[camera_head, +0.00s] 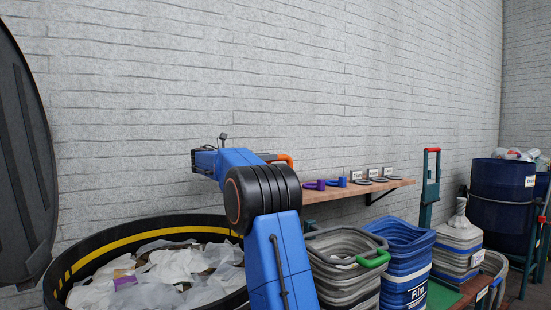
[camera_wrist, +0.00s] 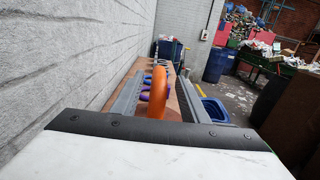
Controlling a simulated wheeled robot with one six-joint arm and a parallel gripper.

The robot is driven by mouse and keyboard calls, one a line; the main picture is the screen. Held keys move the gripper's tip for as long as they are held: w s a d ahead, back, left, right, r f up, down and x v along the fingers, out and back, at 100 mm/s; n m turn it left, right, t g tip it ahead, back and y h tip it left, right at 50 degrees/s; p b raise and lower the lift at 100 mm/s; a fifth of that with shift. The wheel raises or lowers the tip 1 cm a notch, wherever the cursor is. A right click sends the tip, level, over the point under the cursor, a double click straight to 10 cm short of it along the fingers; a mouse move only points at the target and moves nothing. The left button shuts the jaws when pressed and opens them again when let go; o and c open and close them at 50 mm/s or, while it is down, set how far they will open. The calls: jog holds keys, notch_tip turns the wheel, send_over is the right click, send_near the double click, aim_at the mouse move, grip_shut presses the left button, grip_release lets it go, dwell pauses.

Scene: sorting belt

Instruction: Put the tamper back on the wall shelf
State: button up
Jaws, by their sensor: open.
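An orange curved handle (camera_wrist: 158,92), probably the tamper's, stands upright between the jaws of my gripper (camera_wrist: 161,78) in the wrist view. The jaws are open, one on each side of it; I cannot tell whether they touch it. Its base is hidden. In the head view, the top of the orange handle (camera_head: 285,158) shows behind my arm, over the near end of the wooden wall shelf (camera_head: 340,193). My arm hides the gripper there.
A purple-handled tool (camera_head: 315,185) and a blue-handled one (camera_head: 338,182) stand on the shelf, with dark rings (camera_head: 378,179) and small labels (camera_head: 372,173) beyond. The grey wall (camera_head: 330,80) runs close behind.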

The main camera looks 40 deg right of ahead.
jog(key=v, duration=0.6)
dwell(0.4)
